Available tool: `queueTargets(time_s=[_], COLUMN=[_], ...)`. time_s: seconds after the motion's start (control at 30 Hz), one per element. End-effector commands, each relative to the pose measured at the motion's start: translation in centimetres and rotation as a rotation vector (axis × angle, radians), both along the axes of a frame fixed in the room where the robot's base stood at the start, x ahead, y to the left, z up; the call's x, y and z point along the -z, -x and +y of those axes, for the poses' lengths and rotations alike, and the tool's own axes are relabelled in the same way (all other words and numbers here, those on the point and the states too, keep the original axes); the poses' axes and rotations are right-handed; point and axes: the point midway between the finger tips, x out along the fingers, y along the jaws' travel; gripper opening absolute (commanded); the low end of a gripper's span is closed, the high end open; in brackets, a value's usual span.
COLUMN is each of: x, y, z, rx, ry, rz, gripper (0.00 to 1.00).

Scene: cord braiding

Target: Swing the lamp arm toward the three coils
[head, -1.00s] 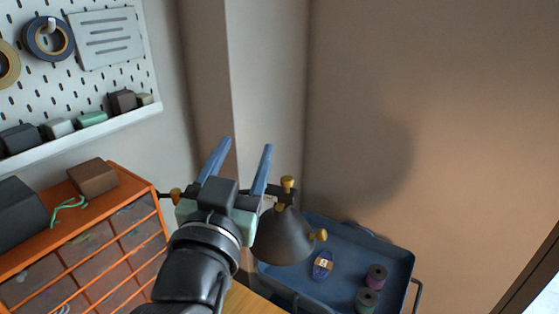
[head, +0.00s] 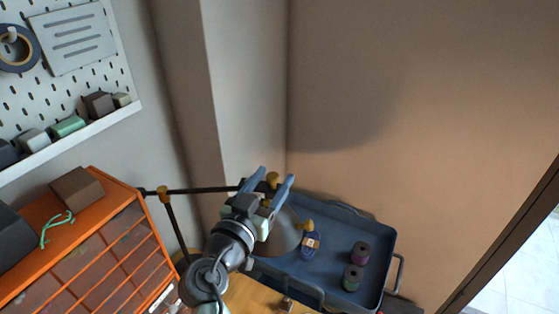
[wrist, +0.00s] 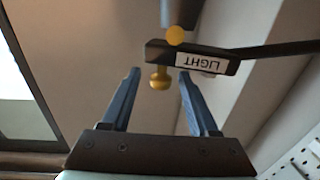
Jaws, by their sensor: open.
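The lamp has a thin black arm (head: 205,190) with brass knobs, running right from the orange cabinet's edge. Its dark cone shade (head: 284,235) hangs at the near left end of the blue tray. My gripper (head: 276,176) is open at the arm's outer end, by a brass knob. In the wrist view, the arm's end block with an upside-down "LIGHT" label (wrist: 202,63) lies just beyond the fingertips (wrist: 159,74). A yellow knob (wrist: 160,79) appears between them; contact cannot be told. The three coils, blue (head: 311,246), purple (head: 360,253) and green (head: 352,279), are in the tray.
The blue tray (head: 385,237) has raised rims and a side handle. An orange drawer cabinet (head: 120,205) and a pegboard shelf (head: 75,143) stand at the left. A wooden surface (head: 250,298) is below my arm. The wall behind the tray is bare.

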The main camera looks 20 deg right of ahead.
Motion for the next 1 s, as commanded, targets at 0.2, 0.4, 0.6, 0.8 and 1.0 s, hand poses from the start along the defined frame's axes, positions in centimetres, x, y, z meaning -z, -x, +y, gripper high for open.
queueTargets(time_s=[0.2,0.4,0.6,0.8,1.0], x=[-0.1,0.0,0.0,0.0,0.0], y=[-2.3,-3.0,-3.1,-3.1,-3.1], z=[-1.9,-2.5,-2.6,-2.6,-2.6], rx=[0.0,-0.001,-0.001,-0.001,-0.001], ry=[0.001,0.0,0.0,0.0,0.0], rz=[0.001,0.0,0.0,0.0,0.0], gripper=[0.61,0.61,0.61,0.41,0.05])
